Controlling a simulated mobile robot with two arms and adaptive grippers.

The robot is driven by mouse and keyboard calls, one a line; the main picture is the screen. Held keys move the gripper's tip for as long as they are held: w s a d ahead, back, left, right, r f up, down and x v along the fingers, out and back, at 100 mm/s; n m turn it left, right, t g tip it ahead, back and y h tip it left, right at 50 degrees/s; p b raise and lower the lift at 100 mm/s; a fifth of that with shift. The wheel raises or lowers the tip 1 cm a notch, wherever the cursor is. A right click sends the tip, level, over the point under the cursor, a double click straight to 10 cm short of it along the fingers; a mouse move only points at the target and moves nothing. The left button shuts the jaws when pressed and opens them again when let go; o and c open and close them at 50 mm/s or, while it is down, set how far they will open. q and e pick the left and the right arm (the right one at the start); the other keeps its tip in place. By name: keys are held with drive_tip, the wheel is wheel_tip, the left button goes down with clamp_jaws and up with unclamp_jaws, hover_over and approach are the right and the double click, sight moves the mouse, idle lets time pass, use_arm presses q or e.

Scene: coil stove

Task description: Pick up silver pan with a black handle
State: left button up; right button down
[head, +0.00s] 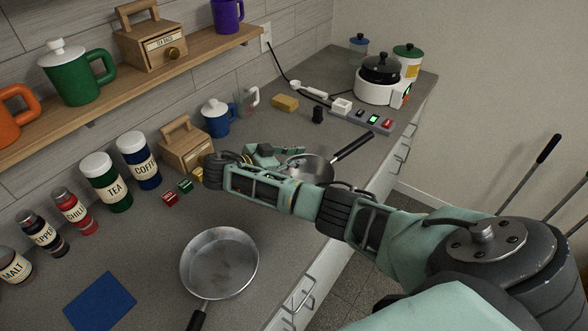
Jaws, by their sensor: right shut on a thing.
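A silver pan with a black handle (312,166) sits on the grey counter in the middle of the view. Its handle points up and to the right, and my arm hides its near side. My right gripper (276,152) is at this pan's left rim and is shut on it. Whether the pan is lifted off the counter cannot be told. A second silver pan with a black handle (220,262) lies nearer on the counter, its handle toward the bottom edge. My left gripper is not in view.
A wooden box (185,148), blue mug (216,118), and small red and green boxes stand near the gripper. Jars line the wall at left. A rice cooker (380,82) and power strip (362,118) stand at the back. A shelf (130,90) overhangs the left.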

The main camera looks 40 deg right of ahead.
drive_tip(key=s+d+r+p, duration=0.1)
drive_tip(key=s+r, duration=0.1)
drive_tip(key=s, duration=0.1)
drive_tip(key=s+d+r+p, duration=0.1)
drive_tip(key=shift+s+d+r+p, duration=0.1)
drive_tip(key=shift+s+d+p, duration=0.15)
drive_tip(key=shift+d+p, duration=0.1)
drive_tip(key=s+d+r, duration=0.3)
drive_tip(key=s, duration=0.2)
drive_tip(key=shift+s+r, duration=0.15)
drive_tip(key=shift+r, duration=0.05)
